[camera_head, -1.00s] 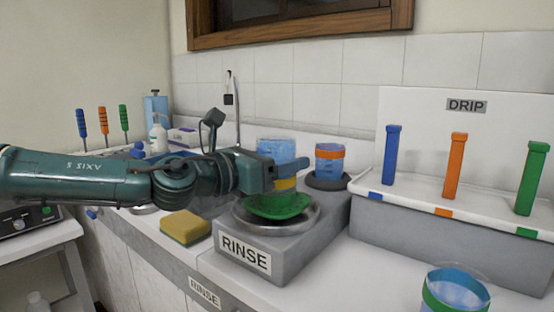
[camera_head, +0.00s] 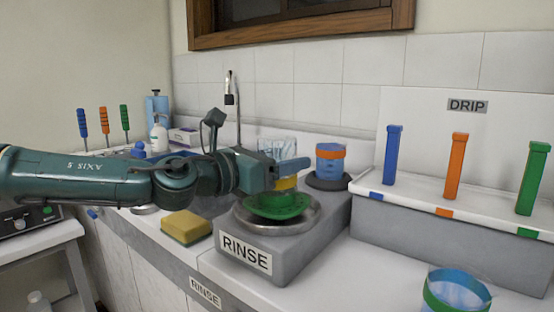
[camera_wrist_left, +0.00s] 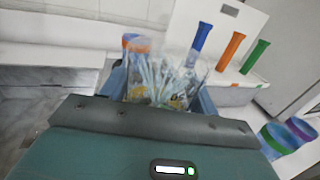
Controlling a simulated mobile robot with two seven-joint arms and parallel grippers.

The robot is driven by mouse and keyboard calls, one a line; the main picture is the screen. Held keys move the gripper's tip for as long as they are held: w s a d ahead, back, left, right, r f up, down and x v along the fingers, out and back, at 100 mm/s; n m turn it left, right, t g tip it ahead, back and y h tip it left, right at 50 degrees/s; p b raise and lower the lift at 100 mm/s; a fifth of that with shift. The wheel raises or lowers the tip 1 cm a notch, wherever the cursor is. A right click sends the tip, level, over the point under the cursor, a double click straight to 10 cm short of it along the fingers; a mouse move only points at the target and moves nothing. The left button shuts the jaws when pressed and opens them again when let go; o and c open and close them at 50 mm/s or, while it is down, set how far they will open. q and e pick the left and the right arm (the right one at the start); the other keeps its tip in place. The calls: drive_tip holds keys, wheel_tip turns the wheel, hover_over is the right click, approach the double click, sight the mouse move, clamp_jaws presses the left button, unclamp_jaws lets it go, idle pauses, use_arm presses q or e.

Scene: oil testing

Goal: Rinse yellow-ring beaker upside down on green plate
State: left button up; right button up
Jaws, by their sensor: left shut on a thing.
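My left gripper (camera_head: 288,170) is shut on the yellow-ring beaker (camera_head: 286,183) and holds it over the green plate (camera_head: 276,207). The beaker's clear upper part shows above the fingers, and its yellow band shows just below them. In the left wrist view the clear beaker (camera_wrist_left: 162,82) stands between the blue fingers, with whitish streaks on it. The green plate lies in a round metal basin on the grey RINSE station (camera_head: 285,258). Whether the beaker's lower edge touches the plate is hard to tell. My right gripper is not in view.
An orange-ring beaker (camera_head: 330,162) with blue contents stands on a dark round base behind the station. A green-ring beaker (camera_head: 455,292) stands at the front right. The DRIP rack (camera_head: 440,215) with blue, orange and green posts is at right. A yellow sponge (camera_head: 186,227) lies left of the station.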

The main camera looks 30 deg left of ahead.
sight(282, 136)
use_arm(q)
drive_tip(key=shift+r+p, duration=2.55)
drive_tip(key=shift+r, duration=0.75)
